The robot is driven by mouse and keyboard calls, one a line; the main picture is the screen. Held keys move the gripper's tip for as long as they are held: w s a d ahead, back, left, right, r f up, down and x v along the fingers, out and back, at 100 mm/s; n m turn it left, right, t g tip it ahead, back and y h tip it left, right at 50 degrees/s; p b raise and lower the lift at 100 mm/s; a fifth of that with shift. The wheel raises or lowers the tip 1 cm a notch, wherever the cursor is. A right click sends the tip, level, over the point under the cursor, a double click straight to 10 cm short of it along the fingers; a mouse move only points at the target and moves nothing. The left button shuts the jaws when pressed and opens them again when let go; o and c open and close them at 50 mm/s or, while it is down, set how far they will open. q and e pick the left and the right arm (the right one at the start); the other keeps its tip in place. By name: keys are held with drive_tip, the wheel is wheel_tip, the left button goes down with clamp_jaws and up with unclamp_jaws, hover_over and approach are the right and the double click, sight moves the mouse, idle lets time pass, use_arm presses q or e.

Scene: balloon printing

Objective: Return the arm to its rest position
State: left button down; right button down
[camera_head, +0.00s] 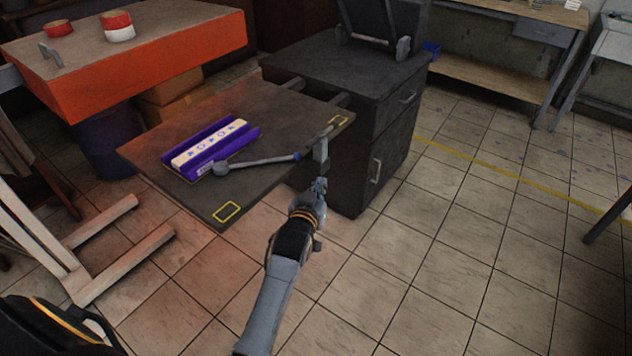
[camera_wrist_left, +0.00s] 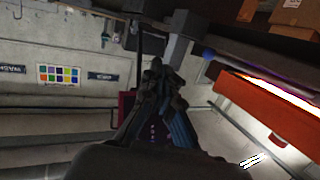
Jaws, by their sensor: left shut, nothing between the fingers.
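My left gripper (camera_head: 319,186) is shut and empty. In the head view it is in the air just off the right front edge of the dark side shelf (camera_head: 262,120), close to a grey upright clamp-like part (camera_head: 321,150). In the left wrist view its closed fingers (camera_wrist_left: 158,75) point away over a blurred, tilted view of the room. My left arm reaches up from the bottom of the head view. My right gripper is not in view.
A purple tray with a white printed strip (camera_head: 210,146) and a grey-handled tool (camera_head: 258,161) lie on the shelf. A dark cabinet (camera_head: 345,150) stands behind. An orange-sided table (camera_head: 150,75) is at the upper left.

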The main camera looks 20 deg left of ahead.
use_arm(q)
drive_tip(key=s+d+f+m+g+h, duration=0.1)
drive_tip(key=s+d+f+g, duration=0.1)
drive_tip(key=s+f, duration=0.65)
drive_tip(key=s+d+f+m+g+h, duration=0.1)
drive_tip(key=s+d+f+g, duration=0.2)
drive_tip(key=f, duration=1.1)
drive_tip(key=s+d+f+m+g+h, duration=0.1)
drive_tip(key=s+f+g, duration=0.1)
drive_tip(key=s+f, duration=0.7)
drive_tip(key=s+a+f+g, duration=0.1)
drive_tip(key=s+f+g, duration=0.1)
drive_tip(key=s+f, duration=0.4)
drive_tip(key=s+a+f+g, duration=0.2)
drive_tip(key=s+f, duration=0.4)
drive_tip(key=s, duration=1)
drive_tip(key=s+a+f+m+g, duration=0.1)
drive_tip(key=s+f+g, duration=0.2)
drive_tip(key=s+f, duration=0.4)
drive_tip(key=s, duration=0.5)
drive_tip(key=shift+a+g+y, duration=0.2)
drive_tip(key=shift+g+y, duration=0.1)
drive_tip(key=shift+r, duration=0.1)
